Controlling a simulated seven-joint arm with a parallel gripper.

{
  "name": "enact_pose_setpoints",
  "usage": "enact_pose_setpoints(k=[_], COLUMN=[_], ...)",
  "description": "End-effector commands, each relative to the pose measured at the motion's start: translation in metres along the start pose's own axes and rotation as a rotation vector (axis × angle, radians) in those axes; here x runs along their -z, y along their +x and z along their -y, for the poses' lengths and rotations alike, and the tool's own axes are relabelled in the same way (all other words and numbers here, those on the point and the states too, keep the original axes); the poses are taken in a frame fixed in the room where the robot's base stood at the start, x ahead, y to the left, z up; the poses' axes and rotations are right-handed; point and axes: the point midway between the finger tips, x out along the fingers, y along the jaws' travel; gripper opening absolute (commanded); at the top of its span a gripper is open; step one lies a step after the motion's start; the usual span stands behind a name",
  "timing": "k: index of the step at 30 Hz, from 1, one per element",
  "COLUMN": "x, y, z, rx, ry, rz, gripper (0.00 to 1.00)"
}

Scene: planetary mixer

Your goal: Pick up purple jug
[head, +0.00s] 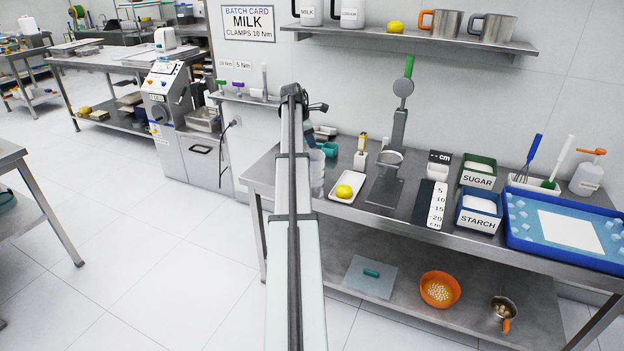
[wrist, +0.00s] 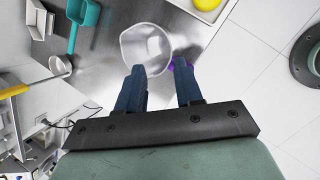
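A clear, see-through jug (wrist: 148,42) stands on the steel bench top, just beyond my fingertips in the wrist view. A small purple part (wrist: 178,63), perhaps its handle, shows beside the tip of my right-hand finger and is mostly hidden by it. My gripper (wrist: 159,70) is open, its two blue fingers apart, with the jug's near edge close to the tips. I cannot tell whether they touch. In the head view the jug (head: 316,172) is partly hidden behind my arm, at the bench's left end.
A white tray (wrist: 208,12) with a lemon is close on the right. A scale, sugar and starch bins and a blue tray (head: 515,240) fill the bench further right.

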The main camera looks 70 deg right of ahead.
Motion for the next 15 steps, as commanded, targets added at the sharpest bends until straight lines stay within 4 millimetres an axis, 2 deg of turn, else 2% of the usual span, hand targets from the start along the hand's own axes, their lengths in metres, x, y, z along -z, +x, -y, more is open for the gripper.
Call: enact_pose_setpoints(k=[6,10,15], x=[0.0001,0.0002,0.0002], y=[0.0001,0.0001,0.0022], z=[0.0052,0.0057,0.0057], rx=[0.024,0.026,0.026], ry=[-0.333,-0.452,-0.515], rz=[-0.003,-0.006,-0.007], gripper=[0.36,0.36,0.36])
